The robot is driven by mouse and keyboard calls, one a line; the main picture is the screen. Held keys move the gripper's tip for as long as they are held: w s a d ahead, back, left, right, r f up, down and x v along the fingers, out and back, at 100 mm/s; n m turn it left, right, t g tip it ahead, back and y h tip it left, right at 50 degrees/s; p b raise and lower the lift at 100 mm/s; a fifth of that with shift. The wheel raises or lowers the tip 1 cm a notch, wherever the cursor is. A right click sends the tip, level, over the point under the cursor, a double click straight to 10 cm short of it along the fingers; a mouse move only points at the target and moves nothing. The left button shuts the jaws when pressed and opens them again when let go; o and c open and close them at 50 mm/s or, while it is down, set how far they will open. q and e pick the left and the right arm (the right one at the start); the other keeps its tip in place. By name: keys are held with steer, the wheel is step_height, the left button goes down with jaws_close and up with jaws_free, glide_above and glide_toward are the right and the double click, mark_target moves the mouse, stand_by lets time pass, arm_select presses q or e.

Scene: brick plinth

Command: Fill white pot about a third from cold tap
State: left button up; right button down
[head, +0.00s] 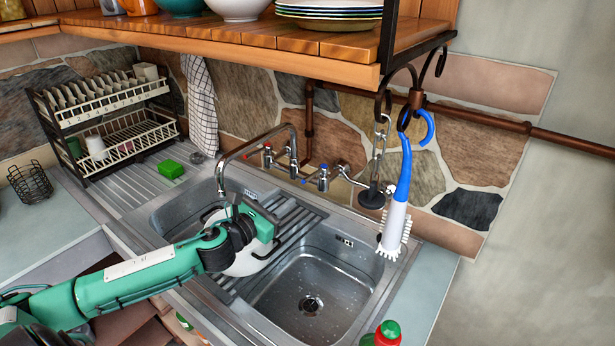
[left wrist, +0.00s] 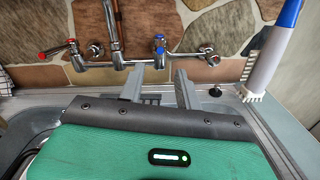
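The white pot (head: 246,264) is in the sink by the divider between the basins, partly hidden under my left gripper. The curved spout (head: 222,178) ends above the pot's left side; I cannot tell whether water runs or what is inside. The blue-marked cold tap (head: 323,176) is on the wall pipe, right of the red-marked tap (head: 267,150). My left gripper (head: 258,212) is above the pot, facing the wall. In the left wrist view its fingers (left wrist: 160,74) are apart and empty, with the blue-marked tap (left wrist: 159,44) beyond the gap. My right gripper is not in view.
The right basin (head: 312,292) is empty apart from drops. A blue and white brush (head: 397,200) hangs from a hook at the right. A green sponge (head: 170,169) and a dish rack (head: 105,120) are at the left. A wooden shelf (head: 300,40) overhangs the taps.

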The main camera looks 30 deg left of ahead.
mark_target(307, 179)
arm_select(q)
steer(key=w+p, duration=0.1)
steer(key=w, duration=0.2)
steer(key=w+d+p, duration=0.1)
steer(key=w, duration=0.2)
steer(key=w+p, duration=0.1)
steer(key=w, duration=0.2)
steer(key=shift+w+d+r, duration=0.1)
steer(key=shift+w+d, duration=0.15)
steer(key=shift+w, duration=0.05)
steer(key=shift+w+d+p, duration=0.15)
steer(key=shift+w+p, duration=0.15)
steer(key=shift+w, duration=0.45)
jaws_close()
